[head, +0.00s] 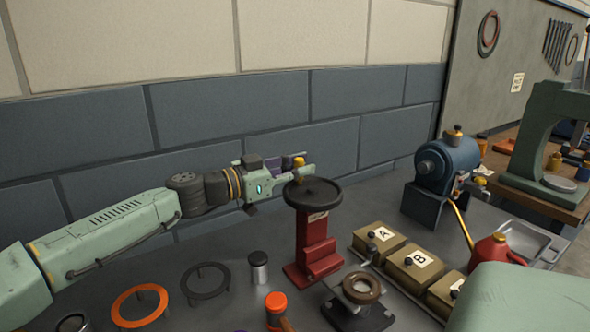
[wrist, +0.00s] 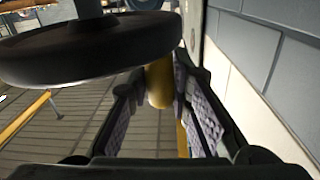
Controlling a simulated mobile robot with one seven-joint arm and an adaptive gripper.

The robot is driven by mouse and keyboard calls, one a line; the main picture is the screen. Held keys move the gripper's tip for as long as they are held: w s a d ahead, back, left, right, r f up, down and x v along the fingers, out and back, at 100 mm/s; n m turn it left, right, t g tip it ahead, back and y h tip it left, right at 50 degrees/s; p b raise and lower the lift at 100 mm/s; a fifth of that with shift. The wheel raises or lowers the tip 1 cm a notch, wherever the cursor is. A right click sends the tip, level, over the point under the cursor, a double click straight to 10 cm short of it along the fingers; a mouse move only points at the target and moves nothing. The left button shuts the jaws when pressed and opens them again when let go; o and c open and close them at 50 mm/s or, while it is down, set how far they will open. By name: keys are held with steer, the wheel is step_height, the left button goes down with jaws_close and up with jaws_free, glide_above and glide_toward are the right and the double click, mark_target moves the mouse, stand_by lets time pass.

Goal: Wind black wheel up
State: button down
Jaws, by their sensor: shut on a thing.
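The black wheel (head: 313,193) lies flat on top of a red stand (head: 318,240) in the middle of the bench. In the wrist view the wheel (wrist: 85,50) fills the upper left. A yellow handle knob (head: 299,162) stands up at the wheel's far left rim. My gripper (head: 303,172) reaches in from the left at the wheel's far side and is shut on the knob. In the wrist view the knob (wrist: 159,84) sits between the purple-padded fingers of my gripper (wrist: 172,105). The fingers hide part of the knob.
Boxes marked A (head: 382,240) and B (head: 414,268) stand right of the red stand. A blue motor (head: 447,160) is behind them. An orange ring (head: 140,305), a dark ring (head: 206,282) and a small canister (head: 258,268) are at the front left. A brick wall (head: 240,115) rises close behind.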

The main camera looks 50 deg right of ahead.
mark_target(314, 179)
steer(key=m+g+y, duration=0.1)
steer(key=g, duration=0.1)
steer(key=d+m+g+y, duration=0.1)
steer(key=m+g, duration=0.1)
steer(key=d+m+g+y, duration=0.1)
steer(key=g+y, duration=0.1)
steer(key=shift+s+m, duration=0.3)
steer(key=shift+s, duration=0.05)
steer(key=shift+s+d+f+m+g+y, duration=0.1)
steer(key=shift+s+d+m+g+y, duration=0.15)
steer(key=shift+m+g+y, duration=0.6)
steer(key=shift+s+d+r+m+g+y, duration=0.1)
steer(key=shift+s+m+g+y, duration=0.1)
steer(key=shift+m+g+y, duration=0.6)
steer(key=shift+s+d+f+m+g+y, duration=0.1)
steer(key=shift+s+d+m+g+y, duration=0.3)
steer(key=shift+y, duration=0.75)
steer(key=shift+a+m+g+y, duration=0.2)
steer(key=shift+m+g+y, duration=0.05)
steer(key=shift+m+y, duration=0.3)
steer(key=c, duration=1.4)
jaws_free()
steer(key=shift+c, duration=0.2)
steer(key=shift+w+a+n+h, duration=0.1)
steer(key=shift+w+n+h, duration=0.15)
steer(key=shift+h, duration=0.3)
